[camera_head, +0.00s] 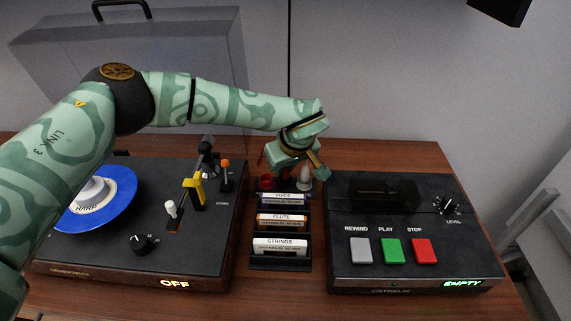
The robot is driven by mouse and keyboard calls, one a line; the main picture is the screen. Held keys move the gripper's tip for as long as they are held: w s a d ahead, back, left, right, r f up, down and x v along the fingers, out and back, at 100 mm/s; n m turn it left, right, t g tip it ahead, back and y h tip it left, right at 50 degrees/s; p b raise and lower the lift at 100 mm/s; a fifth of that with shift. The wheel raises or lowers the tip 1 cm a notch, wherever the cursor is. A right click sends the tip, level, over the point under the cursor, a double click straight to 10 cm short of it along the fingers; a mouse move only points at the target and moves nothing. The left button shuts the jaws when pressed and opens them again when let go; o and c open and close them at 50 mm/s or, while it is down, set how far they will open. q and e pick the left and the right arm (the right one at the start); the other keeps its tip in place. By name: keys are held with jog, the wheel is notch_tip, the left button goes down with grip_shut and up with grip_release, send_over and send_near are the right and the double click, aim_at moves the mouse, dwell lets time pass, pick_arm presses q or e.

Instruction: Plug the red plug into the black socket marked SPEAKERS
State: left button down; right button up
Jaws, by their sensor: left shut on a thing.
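My left gripper (296,160) reaches over the back of the table between the two machines, pointing down. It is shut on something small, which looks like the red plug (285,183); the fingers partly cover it. A second small dark red thing (267,182) shows just left of it, and a small pale, bottle-like thing (304,179) stands just right of it. I cannot make out a black socket marked SPEAKERS, nor tell whether the plug touches anything. My right gripper is not in view.
A rack (280,264) holds cartridges labelled VOICE, FLUTE and STRINGS. On the left is a turntable (215,250) with a blue disc, reading OFF. On the right is a player (345,275) with buttons, reading EMPTY. A grey case (45,55) stands behind.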

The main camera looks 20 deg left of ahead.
pick_arm(q)
jog(key=shift+f, duration=0.5)
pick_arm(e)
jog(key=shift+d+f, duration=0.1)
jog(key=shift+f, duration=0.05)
pick_arm(q)
jog(key=c, duration=0.9)
grip_release()
jog(key=shift+o, duration=0.2)
jog(key=shift+r, duration=0.15)
jog(key=shift+r+p, duration=1.65)
jog(key=shift+r, duration=0.75)
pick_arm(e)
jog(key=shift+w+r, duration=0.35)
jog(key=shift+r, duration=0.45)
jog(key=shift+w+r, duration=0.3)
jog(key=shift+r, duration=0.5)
